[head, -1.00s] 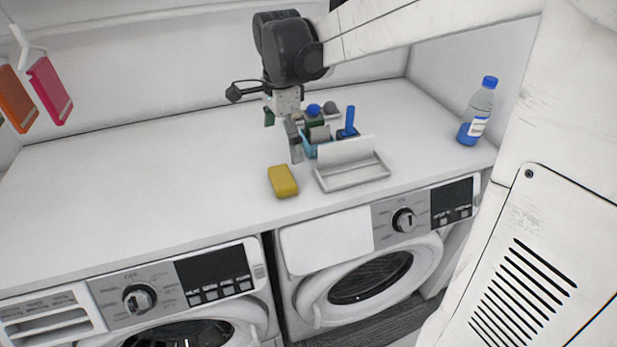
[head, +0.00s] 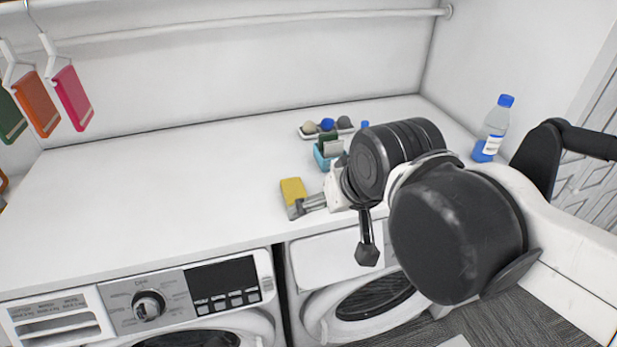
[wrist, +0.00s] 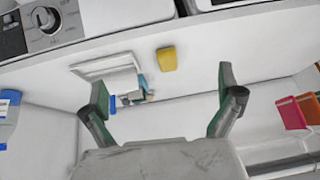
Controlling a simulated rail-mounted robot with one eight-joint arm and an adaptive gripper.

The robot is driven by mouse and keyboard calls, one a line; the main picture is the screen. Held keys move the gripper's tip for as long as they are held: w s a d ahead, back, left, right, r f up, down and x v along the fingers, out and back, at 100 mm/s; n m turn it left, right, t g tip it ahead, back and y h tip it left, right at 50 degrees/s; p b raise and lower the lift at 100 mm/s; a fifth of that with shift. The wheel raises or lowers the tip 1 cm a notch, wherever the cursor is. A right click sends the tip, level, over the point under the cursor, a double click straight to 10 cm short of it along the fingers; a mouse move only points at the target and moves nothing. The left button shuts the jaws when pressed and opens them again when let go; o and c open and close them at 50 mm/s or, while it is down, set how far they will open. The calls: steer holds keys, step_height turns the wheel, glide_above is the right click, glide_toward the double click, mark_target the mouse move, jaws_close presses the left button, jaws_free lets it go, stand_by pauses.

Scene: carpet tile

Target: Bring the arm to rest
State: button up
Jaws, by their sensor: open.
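My gripper (head: 306,207) is in front of the counter's right part in the head view, pointing left. In the wrist view its two dark green-tipped fingers (wrist: 162,88) are spread wide with nothing between them. The arm's dark round joints hide part of the counter and the right washer. In the head view the fingertips overlap the lower edge of a yellow sponge (head: 292,188). The wrist view shows the sponge (wrist: 167,58) lying on the counter, apart from the fingers.
A blue caddy (head: 322,158) and several small balls in a tray (head: 309,130) stand behind the gripper. A blue-capped bottle (head: 494,130) stands at the counter's right end. Coloured tags (head: 72,97) hang at upper left. The counter's left half (head: 150,190) is clear.

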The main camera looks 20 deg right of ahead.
steer(key=shift+s+f+n, duration=0.3)
steer(key=shift+s+n, duration=0.2)
steer(key=shift+n, duration=0.1)
step_height(320, 180, down, 9)
steer(key=b, duration=0.9)
